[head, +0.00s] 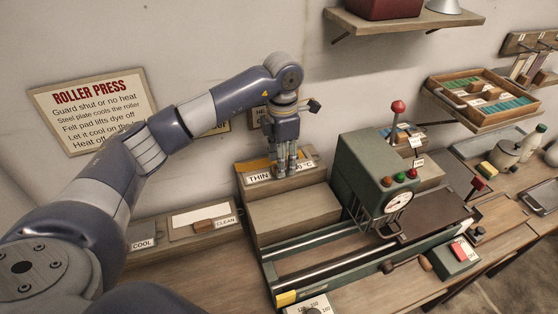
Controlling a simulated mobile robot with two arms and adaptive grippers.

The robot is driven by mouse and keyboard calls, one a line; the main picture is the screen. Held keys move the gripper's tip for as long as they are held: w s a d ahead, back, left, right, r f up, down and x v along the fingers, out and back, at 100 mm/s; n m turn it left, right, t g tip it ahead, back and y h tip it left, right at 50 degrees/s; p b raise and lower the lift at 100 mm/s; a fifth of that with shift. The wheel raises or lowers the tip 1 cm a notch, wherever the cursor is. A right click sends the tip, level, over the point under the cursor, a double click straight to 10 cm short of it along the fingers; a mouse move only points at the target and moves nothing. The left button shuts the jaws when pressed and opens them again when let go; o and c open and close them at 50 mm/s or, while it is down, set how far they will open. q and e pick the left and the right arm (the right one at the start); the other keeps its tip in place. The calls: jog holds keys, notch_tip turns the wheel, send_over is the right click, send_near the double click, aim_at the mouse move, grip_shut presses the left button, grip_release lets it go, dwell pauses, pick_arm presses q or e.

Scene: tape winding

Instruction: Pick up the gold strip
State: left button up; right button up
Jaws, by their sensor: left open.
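A gold strip (254,165) lies on top of a wooden stand labelled "THIN" (278,204) at the left end of the machine. Part of it is hidden behind my gripper. My left gripper (286,172) points down over this stand, just right of the strip's visible part and in front of its label. Its jaws are open, and the fingers look close together from this angle. I cannot tell whether the fingertips touch the strip or the stand. My right gripper is not in view.
A green roller press (362,172) with a gauge, rails and a red-knobbed lever stands right of the gripper. A board marked "CLEAN" (201,216) lies to the left. A shelf (405,20) and a tray of coloured pieces (485,98) are on the wall.

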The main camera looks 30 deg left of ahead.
pick_arm(q)
jog(key=shift+s+f, duration=0.1)
jog(key=shift+f, duration=0.65)
grip_shut()
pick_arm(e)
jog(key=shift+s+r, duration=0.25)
pick_arm(q)
jog(key=shift+r, duration=0.45)
jog(key=r+b, duration=0.1)
jog(key=r, duration=0.2)
jog(key=r+b, duration=0.1)
jog(key=r, duration=0.2)
jog(key=shift+w+r, duration=0.2)
jog(key=shift+r, duration=0.15)
notch_tip(320, 180, up, 20)
jog(key=p, duration=0.1)
jog(key=shift+r, duration=0.25)
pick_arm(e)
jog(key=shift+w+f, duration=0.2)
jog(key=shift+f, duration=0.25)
